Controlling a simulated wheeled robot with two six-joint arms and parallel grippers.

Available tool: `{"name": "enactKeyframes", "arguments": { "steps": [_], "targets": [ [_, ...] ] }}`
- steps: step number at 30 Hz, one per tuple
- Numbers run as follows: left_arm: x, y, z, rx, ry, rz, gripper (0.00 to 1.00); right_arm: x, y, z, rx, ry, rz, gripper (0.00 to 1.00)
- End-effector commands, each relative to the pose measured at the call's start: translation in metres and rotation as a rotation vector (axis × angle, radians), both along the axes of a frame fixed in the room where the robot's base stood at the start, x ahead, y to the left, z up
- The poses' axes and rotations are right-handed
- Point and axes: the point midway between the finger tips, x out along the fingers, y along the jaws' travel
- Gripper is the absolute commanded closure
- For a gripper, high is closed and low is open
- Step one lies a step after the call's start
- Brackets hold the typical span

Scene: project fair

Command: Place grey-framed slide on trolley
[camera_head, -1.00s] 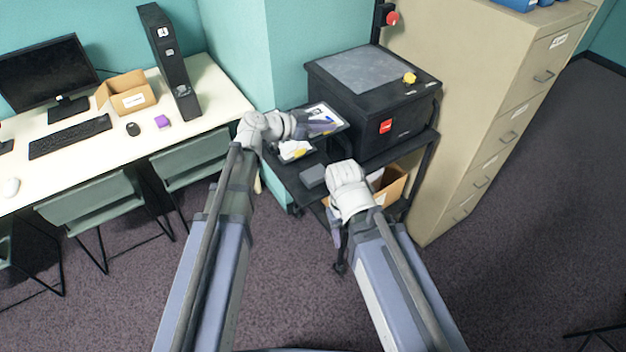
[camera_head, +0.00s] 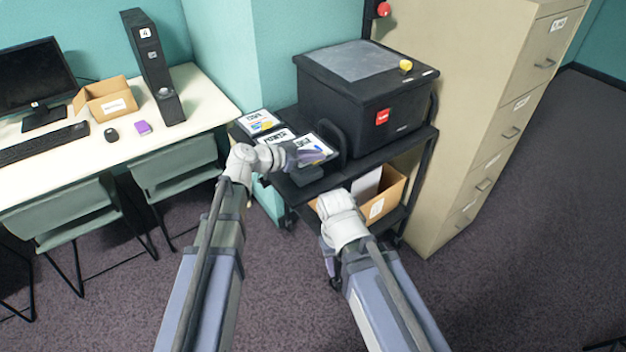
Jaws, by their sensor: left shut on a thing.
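My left gripper (camera_head: 311,157) is shut on a slide with a grey frame (camera_head: 312,145), a flat card with a pale face, dark lettering and coloured patches. The slide is over the top shelf of the black trolley (camera_head: 420,150), left of the dark machine. Whether it touches the shelf I cannot tell. Two similar slides (camera_head: 259,121) (camera_head: 276,140) lie on the trolley to its left. My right gripper (camera_head: 337,212) is in front of the trolley, its fingers mostly hidden, so whether it is open or shut is unclear.
A black machine (camera_head: 345,110) with a yellow knob fills the right of the trolley top. A dark grey block (camera_head: 306,175) sits near its front edge. A cardboard box (camera_head: 392,192) is on the lower shelf. A beige filing cabinet (camera_head: 470,110) stands right; a white desk (camera_head: 205,105) left.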

Motion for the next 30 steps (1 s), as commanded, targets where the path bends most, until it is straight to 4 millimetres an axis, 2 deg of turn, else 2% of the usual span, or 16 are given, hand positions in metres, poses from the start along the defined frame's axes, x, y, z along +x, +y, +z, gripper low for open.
{"name": "enactKeyframes", "arguments": {
  "steps": [1, 5, 13, 23, 30],
  "targets": [
    [0.0, 0.0, -0.017, 0.0, 0.0, 0.0, 1.0, 0.0, 0.0, -0.017, 0.0, 0.0, 0.0, 0.5],
    [0.0, 0.0, -0.034, 0.0, 0.0, 0.0, 1.0, 0.0, 0.0, -0.034, 0.0, 0.0, 0.0, 0.5],
    [0.0, 0.0, -0.037, 0.0, 0.0, 0.0, 1.0, 0.0, 0.0, -0.037, 0.0, 0.0, 0.001, 0.5],
    [0.0, 0.0, -0.073, 0.0, 0.0, 0.0, 1.0, 0.0, 0.0, -0.073, 0.0, 0.0, 0.001, 0.5],
    [0.0, 0.0, -0.071, 0.0, 0.0, 0.0, 1.0, 0.0, 0.0, -0.071, 0.0, 0.0, 0.001, 0.5]
  ]
}}
